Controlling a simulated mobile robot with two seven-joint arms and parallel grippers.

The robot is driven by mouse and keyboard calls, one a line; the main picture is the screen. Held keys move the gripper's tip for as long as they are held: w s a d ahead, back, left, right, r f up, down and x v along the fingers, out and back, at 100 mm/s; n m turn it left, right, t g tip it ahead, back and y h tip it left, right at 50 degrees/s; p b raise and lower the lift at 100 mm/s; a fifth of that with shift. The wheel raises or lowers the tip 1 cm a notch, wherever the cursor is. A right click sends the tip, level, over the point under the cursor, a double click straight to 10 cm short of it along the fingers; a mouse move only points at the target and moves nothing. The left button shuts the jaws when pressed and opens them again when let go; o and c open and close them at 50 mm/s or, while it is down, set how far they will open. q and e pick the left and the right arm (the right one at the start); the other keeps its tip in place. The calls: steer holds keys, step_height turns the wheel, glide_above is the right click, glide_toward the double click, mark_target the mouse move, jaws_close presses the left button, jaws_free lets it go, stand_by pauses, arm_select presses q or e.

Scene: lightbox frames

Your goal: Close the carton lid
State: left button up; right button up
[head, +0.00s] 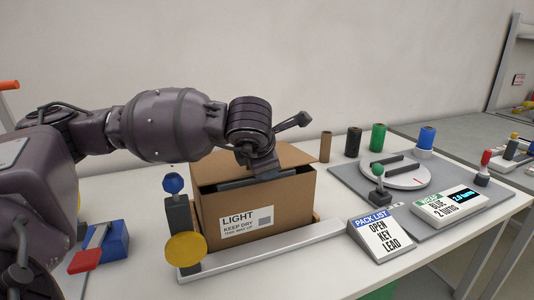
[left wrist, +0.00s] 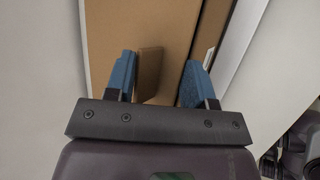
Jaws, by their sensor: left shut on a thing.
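The brown carton (head: 285,205) stands on the white table with a "LIGHT / KEEP DRY" label on its front. Its lid (head: 290,155) is raised at the back right, with a dark gap under it at the front. My left gripper (head: 252,178) is at the carton's top front edge, its fingertips hidden in the head view. In the left wrist view the blue fingers of my left gripper (left wrist: 158,82) are either side of a brown cardboard piece (left wrist: 150,72), with the carton's cardboard (left wrist: 130,25) beyond. My right gripper is not in view.
A white rail (head: 275,248) runs in front of the carton. A post with a blue knob and yellow disc (head: 186,248) stands at its left front. A pack list sign (head: 381,235), a turntable (head: 400,177) and several spools are to the right. A blue box (head: 112,240) is left.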

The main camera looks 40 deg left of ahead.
arm_select(q)
steer(key=shift+f, duration=0.35)
steer(key=o, duration=1)
steer(key=shift+r, duration=0.1)
steer(key=shift+s+d+r, duration=0.1)
steer(key=shift+s+r, duration=0.1)
steer(key=shift+r, duration=0.05)
steer(key=p+v, duration=0.1)
steer(key=v, duration=0.9)
steer(key=shift+s+p, duration=0.1)
steer(key=shift+p, duration=0.25)
